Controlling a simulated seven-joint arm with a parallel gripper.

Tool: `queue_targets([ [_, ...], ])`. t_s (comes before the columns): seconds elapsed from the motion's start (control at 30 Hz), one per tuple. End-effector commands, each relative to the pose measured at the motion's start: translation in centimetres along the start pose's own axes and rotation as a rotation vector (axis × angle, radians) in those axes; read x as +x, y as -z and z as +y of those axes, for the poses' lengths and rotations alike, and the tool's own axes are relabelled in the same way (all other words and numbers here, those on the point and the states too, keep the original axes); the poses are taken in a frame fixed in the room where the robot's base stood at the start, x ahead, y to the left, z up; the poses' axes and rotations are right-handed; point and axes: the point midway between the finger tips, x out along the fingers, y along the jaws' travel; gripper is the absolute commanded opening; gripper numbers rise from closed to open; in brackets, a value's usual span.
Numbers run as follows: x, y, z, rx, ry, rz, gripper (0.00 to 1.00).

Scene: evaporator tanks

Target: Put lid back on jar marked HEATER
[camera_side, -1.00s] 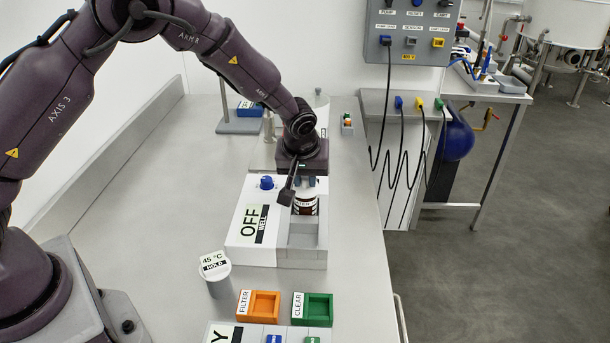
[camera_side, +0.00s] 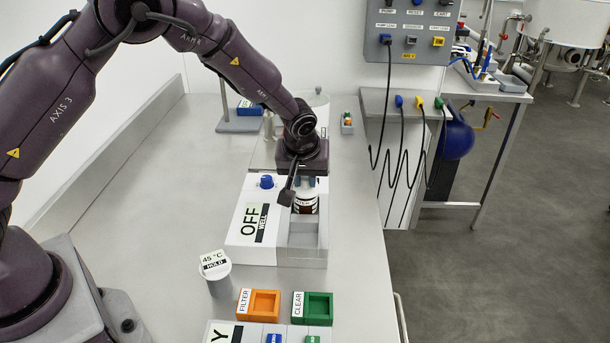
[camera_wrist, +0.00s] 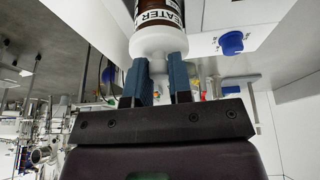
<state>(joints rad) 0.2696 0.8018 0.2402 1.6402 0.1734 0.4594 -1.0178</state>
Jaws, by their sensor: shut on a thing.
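The jar marked HEATER (camera_side: 306,204) is brown with a white label, partly readable. It stands upright at the far end of the grey well on the white unit marked OFF and WELL. In the wrist view the jar (camera_wrist: 158,14) is at the top edge. The white lid (camera_wrist: 157,42) is at the jar's mouth, with no clear gap between them; I cannot tell if it is fully seated. My gripper (camera_wrist: 158,78) is shut on the lid's narrow white knob, with a blue finger on each side. In the side view the gripper (camera_side: 306,182) is above the jar, its fingertips partly hidden.
The white unit (camera_side: 247,210) has a blue knob (camera_side: 267,182). A white-topped pot (camera_side: 217,273) marked 45 °C HOLD stands nearer. Orange FILTER (camera_side: 265,305) and green CLEAR (camera_side: 314,308) trays lie in front. The bench (camera_side: 180,200) left of the unit is clear.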

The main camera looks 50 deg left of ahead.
Motion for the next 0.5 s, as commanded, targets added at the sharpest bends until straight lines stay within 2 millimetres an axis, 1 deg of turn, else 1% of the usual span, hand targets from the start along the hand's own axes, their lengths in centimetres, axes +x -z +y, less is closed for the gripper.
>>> queue_targets([
  [0.3,0.03,-0.03,0.01,0.000,0.000,0.000,0.00],
  [0.33,0.03,-0.03,0.01,0.000,0.000,0.000,0.24],
  [0.43,0.02,-0.03,0.01,0.000,0.000,0.000,0.47],
  [0.47,0.02,-0.03,0.01,0.000,0.000,0.000,0.50],
  [0.5,0.02,-0.03,0.02,0.000,0.000,0.000,0.50],
])
